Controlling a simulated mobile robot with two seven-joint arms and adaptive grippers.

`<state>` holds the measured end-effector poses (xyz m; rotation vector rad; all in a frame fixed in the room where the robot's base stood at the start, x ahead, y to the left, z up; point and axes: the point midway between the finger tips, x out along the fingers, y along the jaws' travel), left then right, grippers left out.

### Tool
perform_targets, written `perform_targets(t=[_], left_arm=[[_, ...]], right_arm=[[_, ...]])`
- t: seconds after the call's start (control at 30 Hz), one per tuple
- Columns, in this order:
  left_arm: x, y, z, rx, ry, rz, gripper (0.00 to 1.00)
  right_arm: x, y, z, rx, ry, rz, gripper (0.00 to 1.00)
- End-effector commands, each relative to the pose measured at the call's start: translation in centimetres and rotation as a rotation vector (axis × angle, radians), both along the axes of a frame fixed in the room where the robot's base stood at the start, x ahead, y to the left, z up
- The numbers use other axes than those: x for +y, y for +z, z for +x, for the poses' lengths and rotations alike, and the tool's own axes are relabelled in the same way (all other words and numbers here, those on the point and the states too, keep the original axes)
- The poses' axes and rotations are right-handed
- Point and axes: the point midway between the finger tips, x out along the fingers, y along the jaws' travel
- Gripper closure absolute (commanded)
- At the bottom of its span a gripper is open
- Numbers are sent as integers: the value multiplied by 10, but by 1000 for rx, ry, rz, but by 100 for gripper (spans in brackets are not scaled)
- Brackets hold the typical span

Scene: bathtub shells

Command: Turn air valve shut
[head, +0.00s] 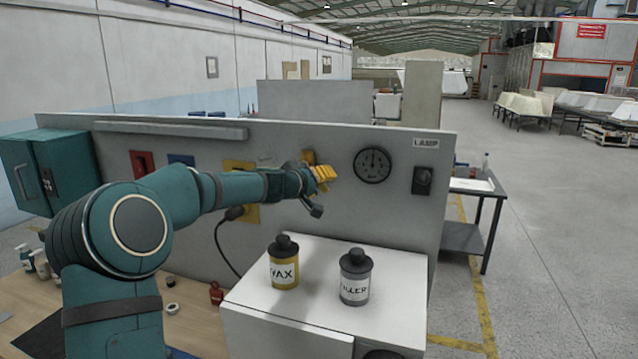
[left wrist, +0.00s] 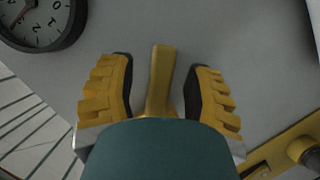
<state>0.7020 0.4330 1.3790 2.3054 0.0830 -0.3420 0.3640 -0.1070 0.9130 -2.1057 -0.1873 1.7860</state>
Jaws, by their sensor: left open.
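The air valve shows in the left wrist view as a yellow lever handle (left wrist: 161,75) against the grey panel. In the head view my left gripper (head: 322,177) is at the panel, left of the round gauge, and hides most of the valve; a bit of yellow (head: 308,157) shows just behind it. My left gripper is open, with one yellow-padded finger on each side of the handle. A narrow gap shows on both sides, so the fingers look clear of it. My right gripper is in no view.
A black gauge (head: 372,165) and a lamp switch (head: 423,180) are on the panel to the right. Below, a white cabinet (head: 320,255) bears a WAX bottle (head: 284,264) and a FILLER bottle (head: 355,277). A black cable (head: 220,250) hangs left of them.

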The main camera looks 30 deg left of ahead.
Motion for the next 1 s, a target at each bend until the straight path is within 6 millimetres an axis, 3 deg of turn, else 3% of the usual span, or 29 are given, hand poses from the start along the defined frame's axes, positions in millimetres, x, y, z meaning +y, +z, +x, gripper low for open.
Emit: perform_targets(t=[0.03, 0.1, 0.13, 0.63, 1.0], left_arm=[[0, 0, 0, 0, 0, 0, 68], [0, 0, 0, 0, 0, 0, 92], [0, 0, 0, 0, 0, 0, 100], [-2, 1, 0, -11, -1, -33, 100], [-10, 9, 2, -69, -1, -266, 100]], right_arm=[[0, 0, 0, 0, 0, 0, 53], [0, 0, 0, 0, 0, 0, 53], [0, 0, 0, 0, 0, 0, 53], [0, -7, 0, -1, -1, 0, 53], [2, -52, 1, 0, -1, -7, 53]])
